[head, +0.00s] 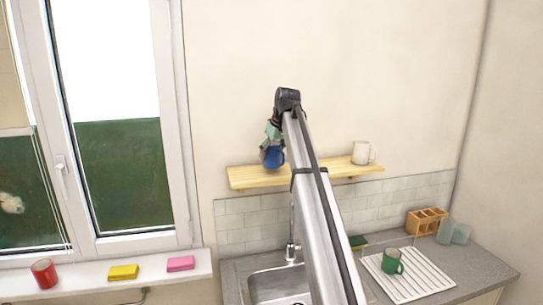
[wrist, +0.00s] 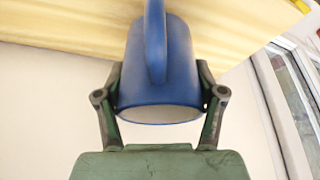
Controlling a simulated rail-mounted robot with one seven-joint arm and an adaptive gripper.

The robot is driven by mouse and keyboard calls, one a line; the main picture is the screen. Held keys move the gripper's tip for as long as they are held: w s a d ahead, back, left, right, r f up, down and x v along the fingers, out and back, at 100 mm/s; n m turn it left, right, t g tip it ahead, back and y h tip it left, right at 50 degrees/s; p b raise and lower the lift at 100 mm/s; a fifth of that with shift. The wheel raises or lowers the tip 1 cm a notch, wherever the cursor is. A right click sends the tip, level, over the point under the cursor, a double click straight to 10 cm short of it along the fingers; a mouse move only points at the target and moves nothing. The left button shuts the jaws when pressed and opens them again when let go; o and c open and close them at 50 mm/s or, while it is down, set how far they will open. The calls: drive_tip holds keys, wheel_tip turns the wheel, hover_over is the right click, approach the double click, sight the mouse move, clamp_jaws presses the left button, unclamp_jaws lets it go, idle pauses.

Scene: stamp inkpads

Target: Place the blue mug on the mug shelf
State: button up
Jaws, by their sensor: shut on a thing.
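The blue mug (head: 273,158) is at the left part of the wooden mug shelf (head: 240,179) in the head view. In the wrist view my gripper (wrist: 160,78) is shut on the blue mug (wrist: 185,65), one finger on each side. The mug's handle faces the wrist camera and its pale, round end points toward the gripper's palm. The shelf (wrist: 60,25) fills the top of the wrist view behind the mug. I cannot tell whether the mug touches the shelf. My arm hides part of the shelf's middle in the head view.
A white mug (head: 362,153) stands at the shelf's right end. Below are the sink (head: 275,285), the faucet (head: 291,250) and a green mug (head: 392,261) on a white drying rack (head: 425,277).

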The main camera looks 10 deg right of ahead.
drive_tip(key=shift+f, duration=0.9)
drive_tip(key=shift+f, duration=0.1)
drive_tip(key=o, duration=1.4)
drive_tip(key=b+v, duration=0.3)
drive_tip(key=v, duration=0.9)
